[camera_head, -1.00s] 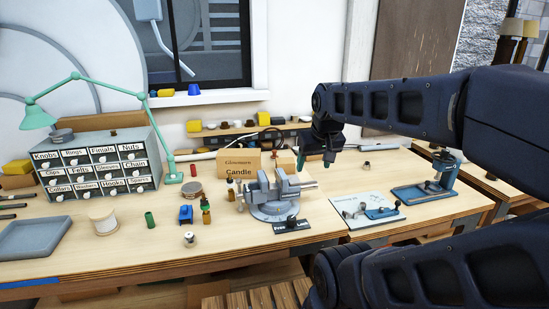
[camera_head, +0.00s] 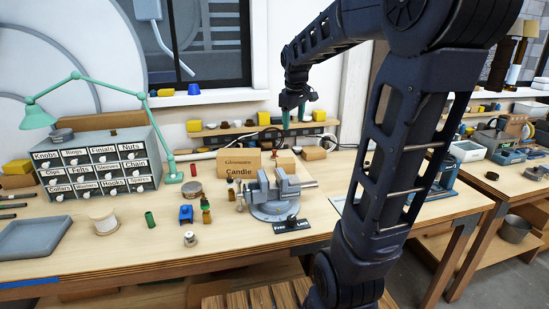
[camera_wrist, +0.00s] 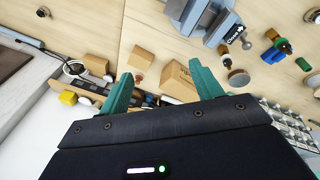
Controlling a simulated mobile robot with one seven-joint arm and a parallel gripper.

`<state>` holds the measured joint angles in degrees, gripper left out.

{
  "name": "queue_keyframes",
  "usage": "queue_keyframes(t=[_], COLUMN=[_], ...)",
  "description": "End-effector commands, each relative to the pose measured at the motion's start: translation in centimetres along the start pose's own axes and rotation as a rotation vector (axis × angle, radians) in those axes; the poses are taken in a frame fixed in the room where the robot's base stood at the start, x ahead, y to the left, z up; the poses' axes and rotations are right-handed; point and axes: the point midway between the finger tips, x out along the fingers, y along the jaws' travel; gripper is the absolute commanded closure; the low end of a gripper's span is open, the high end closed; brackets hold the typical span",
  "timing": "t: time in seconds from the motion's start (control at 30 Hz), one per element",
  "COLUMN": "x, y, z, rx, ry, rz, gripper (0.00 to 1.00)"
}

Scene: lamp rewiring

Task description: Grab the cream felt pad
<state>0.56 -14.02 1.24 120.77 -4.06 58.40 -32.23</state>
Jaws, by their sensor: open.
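My gripper (camera_head: 297,117) is raised over the back of the bench, in front of the wall shelf. Its teal fingers are apart with nothing between them; they also show in the wrist view (camera_wrist: 160,71). I cannot pick out the cream felt pad with certainty in either view. Small pale items stand on the back shelf (camera_head: 236,131), too small to tell apart. In the wrist view, a small cardboard box (camera_wrist: 138,58) lies below the gap between the fingers, apart from them.
The Glassware Candle box (camera_head: 239,162) stands behind the grey vise (camera_head: 276,195). A green lamp (camera_head: 172,140) and a labelled drawer cabinet (camera_head: 97,165) are at left. A spool (camera_head: 103,222) and grey tray (camera_head: 33,238) are nearer. My arm hides the bench's right part.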

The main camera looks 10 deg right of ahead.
Motion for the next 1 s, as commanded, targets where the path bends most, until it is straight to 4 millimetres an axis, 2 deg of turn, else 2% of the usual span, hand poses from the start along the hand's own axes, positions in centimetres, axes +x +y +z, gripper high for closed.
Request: queue_keyframes(t=[0.1,0.47,0.77,1.0], x=[1.3,6.3,12.5,18.5], y=[2.0,7.6,11.7,14.5], z=[-2.9,-10.9,-16.9,-21.1], rx=[-0.087,-0.362,-0.588,-0.769], ry=[-0.023,-0.081,-0.124,-0.152], rz=[-0.008,-0.038,-0.076,-0.113], gripper=[0.35,0.35,0.35,0.35])
